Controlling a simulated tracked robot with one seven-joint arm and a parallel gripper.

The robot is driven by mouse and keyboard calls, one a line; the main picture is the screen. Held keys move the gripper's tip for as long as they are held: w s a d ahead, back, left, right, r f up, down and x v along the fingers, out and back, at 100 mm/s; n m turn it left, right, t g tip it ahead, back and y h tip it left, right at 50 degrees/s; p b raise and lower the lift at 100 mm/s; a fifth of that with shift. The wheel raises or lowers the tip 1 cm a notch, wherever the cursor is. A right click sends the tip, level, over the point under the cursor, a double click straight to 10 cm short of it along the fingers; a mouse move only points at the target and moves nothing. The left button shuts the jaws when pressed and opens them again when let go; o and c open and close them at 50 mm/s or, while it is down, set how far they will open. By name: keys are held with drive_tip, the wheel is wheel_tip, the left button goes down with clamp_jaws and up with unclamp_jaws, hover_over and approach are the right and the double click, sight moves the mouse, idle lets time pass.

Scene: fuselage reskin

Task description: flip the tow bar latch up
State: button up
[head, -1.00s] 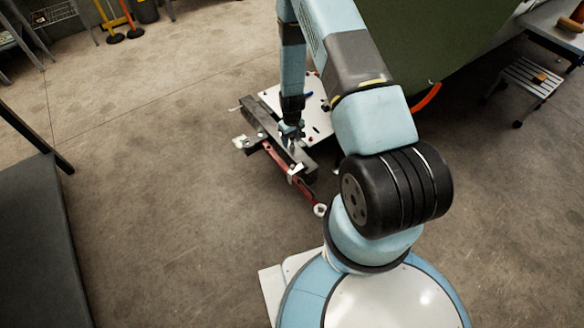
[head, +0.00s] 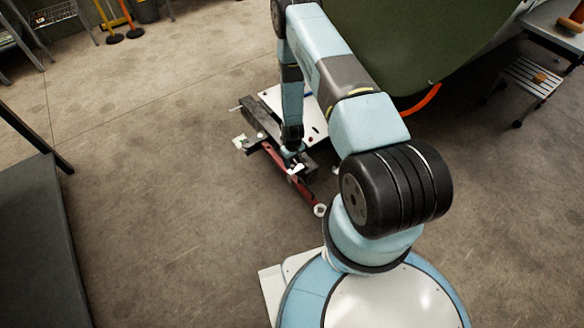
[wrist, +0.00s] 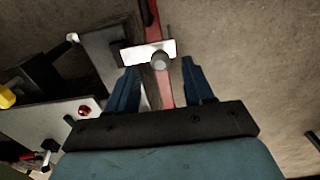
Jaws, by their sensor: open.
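The tow bar (head: 309,193) is red and lies low over the floor, with a pale ring at its near end. In the wrist view the red bar (wrist: 165,94) runs up between my fingers. A pale latch plate (wrist: 148,51) with a round grey knob (wrist: 160,61) lies across the bar, just beyond my fingertips. The plate also shows as a small white piece in the head view (head: 296,169). My gripper (wrist: 159,70) is open, one finger on each side of the bar, with nothing held. I cannot tell whether the fingers touch anything.
A dark beam (head: 258,120) and a white panel (head: 270,97) with small fittings sit beside the bar. The green fuselage (head: 400,40) is behind at right. A step stool (head: 530,78) stands farther right. Open floor (head: 170,180) lies left.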

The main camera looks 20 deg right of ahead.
sight(292, 166)
drive_tip(key=shift+f, duration=2.25)
clamp_jaws()
drive_tip(key=shift+a, duration=0.2)
drive_tip(key=shift+d, duration=0.15)
